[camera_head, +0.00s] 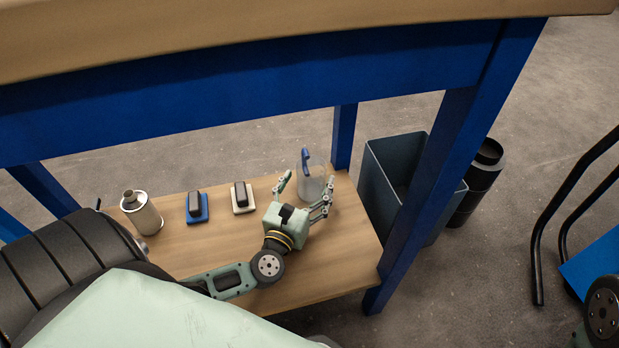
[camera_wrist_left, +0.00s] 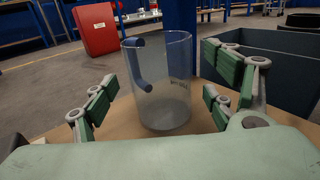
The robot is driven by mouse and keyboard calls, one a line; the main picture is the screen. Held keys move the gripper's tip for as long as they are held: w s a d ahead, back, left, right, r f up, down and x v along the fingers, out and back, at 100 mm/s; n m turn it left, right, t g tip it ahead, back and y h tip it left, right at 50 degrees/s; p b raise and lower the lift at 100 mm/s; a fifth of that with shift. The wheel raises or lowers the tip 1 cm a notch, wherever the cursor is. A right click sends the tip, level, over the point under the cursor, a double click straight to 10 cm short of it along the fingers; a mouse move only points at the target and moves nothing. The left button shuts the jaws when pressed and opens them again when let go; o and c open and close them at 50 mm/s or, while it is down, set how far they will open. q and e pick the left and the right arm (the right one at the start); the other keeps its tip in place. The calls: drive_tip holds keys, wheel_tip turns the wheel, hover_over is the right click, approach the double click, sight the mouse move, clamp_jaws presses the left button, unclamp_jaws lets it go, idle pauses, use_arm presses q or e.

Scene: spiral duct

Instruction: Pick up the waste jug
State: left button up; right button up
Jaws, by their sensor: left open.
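The waste jug (camera_head: 312,181) is a clear cylinder with a blue handle, standing upright on the low wooden shelf (camera_head: 330,270) under the blue-framed table. My left gripper (camera_head: 305,184) is open close to the jug, with its fingers pointing toward it. In the left wrist view, the jug (camera_wrist_left: 160,85) stands between the two spread fingers of the left gripper (camera_wrist_left: 160,100). Its blue handle is on the left side there. Gaps show between the fingers and the jug in that view. My right gripper is not in view.
On the shelf left of the gripper are a metal can (camera_head: 142,214), a blue block-like item (camera_head: 197,207) and a cream one (camera_head: 242,197). A dark bin (camera_head: 400,165) stands right of the shelf, behind a blue table leg (camera_head: 430,190). The tabletop (camera_head: 250,22) overhangs the shelf.

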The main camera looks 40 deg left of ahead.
sight(316, 167)
use_arm(q)
drive_tip(key=x, duration=0.3)
drive_tip(key=shift+w+b, duration=0.3)
drive_tip(key=shift+b, duration=0.1)
drive_tip(key=c, duration=1.3)
drive_tip(key=shift+r, duration=0.1)
